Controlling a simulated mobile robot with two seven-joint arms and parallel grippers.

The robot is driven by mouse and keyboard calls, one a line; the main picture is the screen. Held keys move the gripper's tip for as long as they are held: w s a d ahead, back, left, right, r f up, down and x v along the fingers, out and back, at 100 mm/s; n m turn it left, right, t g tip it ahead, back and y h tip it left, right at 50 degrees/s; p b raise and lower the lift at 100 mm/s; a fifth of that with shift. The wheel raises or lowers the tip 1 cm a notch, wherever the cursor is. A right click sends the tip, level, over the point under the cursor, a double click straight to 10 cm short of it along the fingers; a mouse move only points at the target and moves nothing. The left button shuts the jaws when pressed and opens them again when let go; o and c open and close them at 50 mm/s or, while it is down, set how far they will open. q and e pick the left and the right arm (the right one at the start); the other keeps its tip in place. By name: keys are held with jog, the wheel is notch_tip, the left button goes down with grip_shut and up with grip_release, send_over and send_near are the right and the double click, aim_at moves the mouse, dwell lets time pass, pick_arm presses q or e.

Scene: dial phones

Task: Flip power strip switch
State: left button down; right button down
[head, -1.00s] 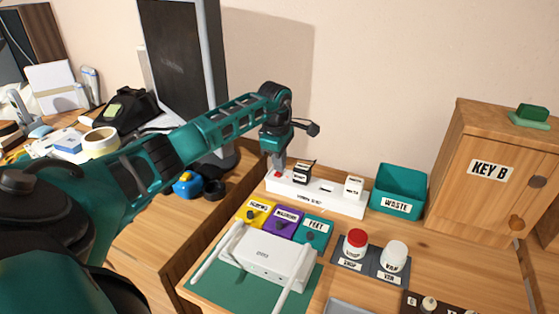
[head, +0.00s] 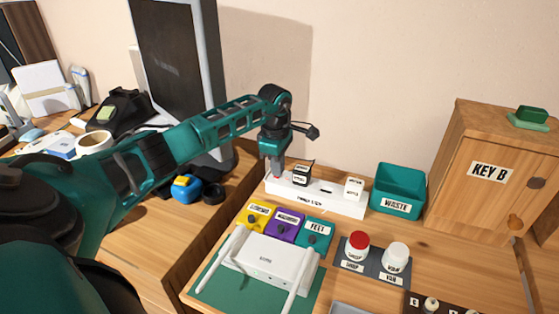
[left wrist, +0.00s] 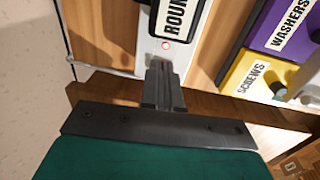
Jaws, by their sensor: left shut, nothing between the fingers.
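The white power strip (head: 335,204) lies along the back of the desk, with a black plug (head: 302,173) and a white plug (head: 354,188) standing in it. My left gripper (head: 276,177) is shut and empty, pointing down at the strip's left end. In the left wrist view the closed fingertips (left wrist: 163,68) are over the end of the strip (left wrist: 184,52), just below a small lit red light (left wrist: 166,45). The switch is mostly hidden by the fingers. I cannot tell whether they touch it. My right gripper is not in view.
A green waste bin (head: 398,190) stands right of the strip. Yellow, purple and teal bins (head: 318,236) and a white router (head: 268,260) are in front. A wooden cabinet (head: 490,165) stands at the right. A dark monitor (head: 178,75) is behind my left arm.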

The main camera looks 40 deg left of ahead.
pick_arm(q)
jog(key=shift+s+f, duration=0.15)
jog(key=shift+s, duration=0.25)
jog(key=shift+d, duration=0.1)
notch_tip(320, 180, up, 13)
jog(key=p, duration=0.1)
jog(key=shift+s, duration=0.4)
jog(key=shift+d, duration=0.15)
